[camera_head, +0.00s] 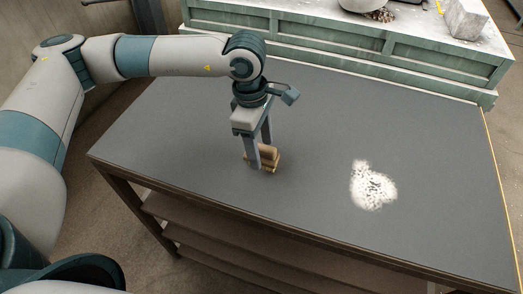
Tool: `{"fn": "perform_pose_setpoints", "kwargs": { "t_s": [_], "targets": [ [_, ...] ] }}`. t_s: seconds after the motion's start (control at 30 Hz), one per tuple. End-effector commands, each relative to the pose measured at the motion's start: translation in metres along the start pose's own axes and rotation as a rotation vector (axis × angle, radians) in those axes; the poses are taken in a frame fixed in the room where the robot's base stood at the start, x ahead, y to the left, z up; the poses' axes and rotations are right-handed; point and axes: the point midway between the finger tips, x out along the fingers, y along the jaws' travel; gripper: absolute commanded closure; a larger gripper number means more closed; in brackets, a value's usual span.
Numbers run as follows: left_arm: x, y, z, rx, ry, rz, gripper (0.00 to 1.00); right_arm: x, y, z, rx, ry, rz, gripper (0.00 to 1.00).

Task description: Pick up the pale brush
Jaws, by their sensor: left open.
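The pale brush (269,153) is a small tan, wooden-looking thing on the dark grey table, left of its middle and near the front edge. My left gripper (260,165) points down over it from above, with its two fingers open. One finger stands in front of the brush and hides part of it. I cannot tell whether the fingers touch it. My right gripper is not in view.
A patch of white powder or crumbs (373,186) lies on the table (330,120) to the right. A green cabinet (350,45) with a grey block (465,18) on top stands behind the table. The rest of the tabletop is clear.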

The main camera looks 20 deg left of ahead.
Motion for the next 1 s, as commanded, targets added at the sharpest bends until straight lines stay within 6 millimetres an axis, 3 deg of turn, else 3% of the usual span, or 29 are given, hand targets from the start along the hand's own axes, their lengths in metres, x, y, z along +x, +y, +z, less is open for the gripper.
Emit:
{"fn": "perform_pose_setpoints", "kwargs": {
  "t_s": [0.2, 0.4, 0.67, 0.87, 1.0],
  "targets": [
    [0.015, 0.0, 0.0, 0.001, 0.001, 0.0, 0.45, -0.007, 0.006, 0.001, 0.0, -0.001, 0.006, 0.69],
    [0.016, 0.0, 0.0, 0.001, 0.001, 0.0, 0.45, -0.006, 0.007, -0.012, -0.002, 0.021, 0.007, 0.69],
    [0.016, 0.0, 0.0, 0.001, 0.001, 0.0, 0.45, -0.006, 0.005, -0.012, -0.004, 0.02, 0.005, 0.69],
    [0.016, 0.0, -0.001, 0.0, 0.001, 0.0, 0.91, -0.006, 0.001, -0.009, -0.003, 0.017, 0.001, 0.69],
    [0.016, 0.0, 0.0, 0.0, 0.0, 0.0, 0.92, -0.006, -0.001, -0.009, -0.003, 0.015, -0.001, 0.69]
  ]
}}
